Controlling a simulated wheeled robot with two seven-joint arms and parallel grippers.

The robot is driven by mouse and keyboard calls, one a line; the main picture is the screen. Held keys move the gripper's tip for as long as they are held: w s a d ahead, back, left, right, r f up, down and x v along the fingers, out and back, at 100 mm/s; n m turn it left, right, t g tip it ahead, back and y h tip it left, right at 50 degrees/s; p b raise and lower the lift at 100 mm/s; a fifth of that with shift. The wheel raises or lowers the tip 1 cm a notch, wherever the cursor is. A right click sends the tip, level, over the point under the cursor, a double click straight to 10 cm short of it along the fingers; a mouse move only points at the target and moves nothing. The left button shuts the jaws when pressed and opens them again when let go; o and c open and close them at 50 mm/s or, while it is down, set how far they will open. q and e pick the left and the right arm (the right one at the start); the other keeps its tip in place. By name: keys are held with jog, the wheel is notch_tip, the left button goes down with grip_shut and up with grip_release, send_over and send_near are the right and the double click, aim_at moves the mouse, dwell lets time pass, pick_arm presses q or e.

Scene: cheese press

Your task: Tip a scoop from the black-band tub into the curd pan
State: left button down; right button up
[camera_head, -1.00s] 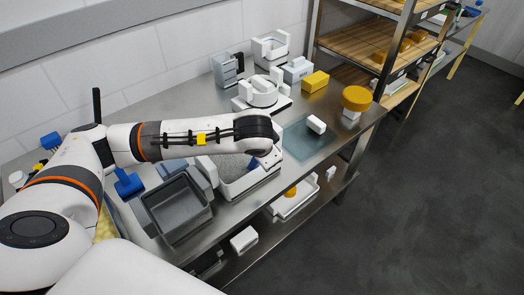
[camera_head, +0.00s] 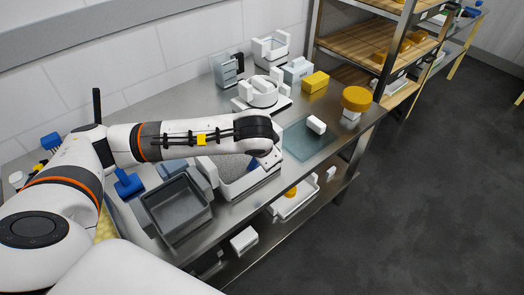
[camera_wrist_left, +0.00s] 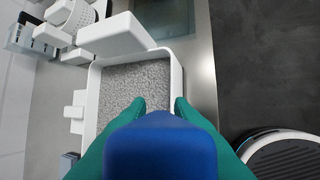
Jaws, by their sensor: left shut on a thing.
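A white-walled tub (camera_head: 262,182) with grey granular contents (camera_head: 236,166) stands under my left wrist. It also shows in the wrist view (camera_wrist_left: 90,110); no black band is visible there. My left gripper (camera_wrist_left: 158,106) has green fingers shut on a blue handle (camera_wrist_left: 160,150), taken as the scoop's. The fingers are over the near part of the tub, and the scoop's bowl is hidden. In the head view my arm hides the gripper. A dark grey open pan (camera_head: 180,218), perhaps the curd pan, stands left of the tub and looks empty. My right gripper is not in view.
A white press-like device (camera_head: 262,92) stands behind the tub. A yellow block (camera_head: 315,81) and an orange-topped round item (camera_head: 356,99) are at the bench's right. A pale mat (camera_head: 305,140) carries a white block (camera_head: 316,124). Another blue tool (camera_head: 128,184) lies left.

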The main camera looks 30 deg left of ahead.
pick_arm(q)
jog(key=shift+r, duration=0.2)
jog(key=shift+r+p, duration=2)
jog(key=shift+r, duration=1.3)
notch_tip(320, 180, up, 11)
jog(key=p, duration=0.6)
jog(key=shift+r, duration=0.1)
